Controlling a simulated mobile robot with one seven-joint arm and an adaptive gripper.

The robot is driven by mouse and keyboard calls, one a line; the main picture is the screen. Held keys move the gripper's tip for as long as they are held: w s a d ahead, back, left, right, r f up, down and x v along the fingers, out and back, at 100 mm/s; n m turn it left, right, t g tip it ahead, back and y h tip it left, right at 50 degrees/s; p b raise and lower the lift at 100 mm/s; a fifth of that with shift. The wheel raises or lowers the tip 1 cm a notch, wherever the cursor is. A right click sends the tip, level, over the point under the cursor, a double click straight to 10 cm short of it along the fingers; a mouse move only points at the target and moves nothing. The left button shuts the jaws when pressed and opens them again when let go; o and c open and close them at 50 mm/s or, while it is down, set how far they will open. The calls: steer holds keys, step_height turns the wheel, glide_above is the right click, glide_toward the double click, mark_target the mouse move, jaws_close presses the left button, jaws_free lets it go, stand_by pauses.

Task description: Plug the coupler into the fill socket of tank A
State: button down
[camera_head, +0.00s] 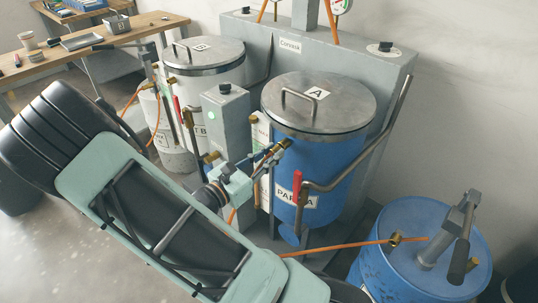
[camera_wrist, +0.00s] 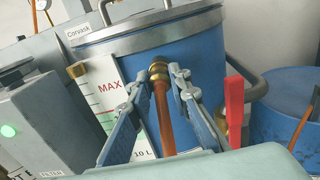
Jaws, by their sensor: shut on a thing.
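Tank A (camera_head: 338,150) is a blue cylinder with a grey metal lid marked "A"; its wall fills the wrist view (camera_wrist: 205,55). My gripper (camera_head: 268,155) is at the tank's upper front left. In the wrist view my gripper (camera_wrist: 158,90) has its two blue-grey fingers closed in around the brass coupler (camera_wrist: 160,84), with an orange hose running down from it. A brass fitting at the tank wall, apparently the fill socket (camera_wrist: 158,65), lies in line with the coupler's far end. They look touching or nearly so; I cannot tell whether the coupler is seated.
A red valve handle (camera_wrist: 234,112) stands right of the gripper. A level gauge (camera_wrist: 105,95) and a grey box with a green light (camera_wrist: 30,120) are on the left. A blue drum with a pump (camera_head: 405,265) is at the lower right. Tank B (camera_head: 205,75) is behind left.

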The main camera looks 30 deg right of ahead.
steer(key=shift+d, duration=0.2)
steer(key=c, duration=1.7)
jaws_free()
steer(key=v, duration=1.2)
steer(key=shift+d, duration=0.15)
